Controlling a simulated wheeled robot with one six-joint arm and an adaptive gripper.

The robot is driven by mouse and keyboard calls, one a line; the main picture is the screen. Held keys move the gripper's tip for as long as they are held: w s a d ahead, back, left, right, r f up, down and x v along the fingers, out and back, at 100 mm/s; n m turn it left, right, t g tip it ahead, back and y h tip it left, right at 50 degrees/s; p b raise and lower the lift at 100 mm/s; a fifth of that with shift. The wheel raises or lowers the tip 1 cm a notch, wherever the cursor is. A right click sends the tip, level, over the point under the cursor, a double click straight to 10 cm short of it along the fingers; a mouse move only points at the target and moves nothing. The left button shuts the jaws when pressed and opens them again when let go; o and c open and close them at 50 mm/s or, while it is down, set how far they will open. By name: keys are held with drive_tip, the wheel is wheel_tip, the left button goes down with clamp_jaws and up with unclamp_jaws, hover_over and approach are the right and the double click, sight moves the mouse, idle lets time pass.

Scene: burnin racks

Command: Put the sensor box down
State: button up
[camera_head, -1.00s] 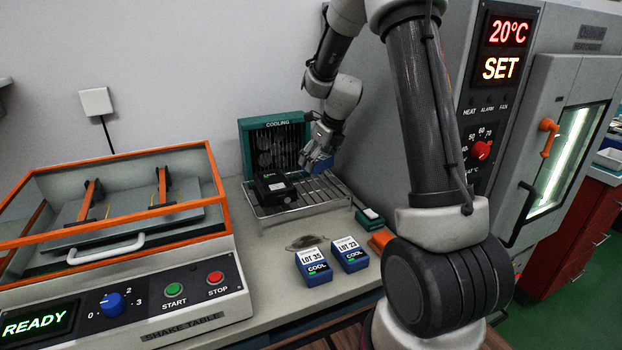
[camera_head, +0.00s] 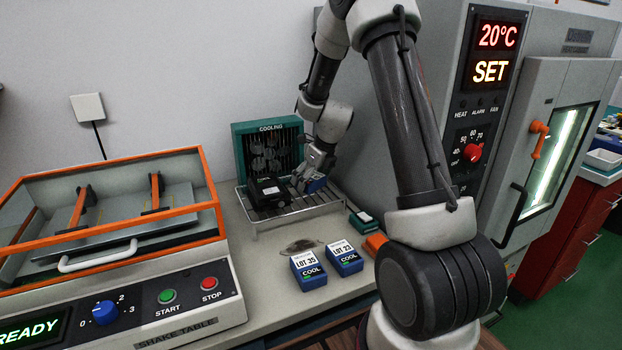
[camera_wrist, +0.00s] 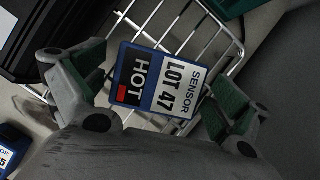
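The sensor box (camera_wrist: 158,80) is blue, with a white label reading "SENSOR LOT 47" and a black "HOT" patch. In the wrist view it lies label up on the wire rack, between my fingers. In the head view the box (camera_head: 315,185) shows as a blue patch at the rack's right part. My gripper (camera_wrist: 160,95) is open around it, with narrow gaps between the green finger pads and its sides. In the head view my gripper (camera_head: 308,180) is right over the box and partly hides it. The wire cooling rack (camera_head: 330,207) stands before the teal "COOLING" fan unit (camera_head: 269,127).
A black box (camera_head: 268,194) sits on the rack, left of my gripper. Blue boxes LOT 35 (camera_head: 308,270) and LOT 23 (camera_head: 344,258) stand on the bench in front. The shake table (camera_head: 150,285) is at left, the oven (camera_head: 487,100) at right.

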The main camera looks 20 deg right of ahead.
drive_tip(key=v, duration=1.2)
drive_tip(key=s+a+r+n, duration=0.3)
drive_tip(key=s+r+n, duration=0.6)
drive_tip(key=s+n, duration=0.3)
drive_tip(key=s+r+n+h, duration=0.1)
drive_tip(key=s+r+n, duration=0.1)
drive_tip(key=s+n, duration=1.7)
drive_tip(key=shift+s+a+n+h, duration=0.3)
drive_tip(key=shift+s+h, duration=0.1)
drive_tip(key=shift+s, duration=0.15)
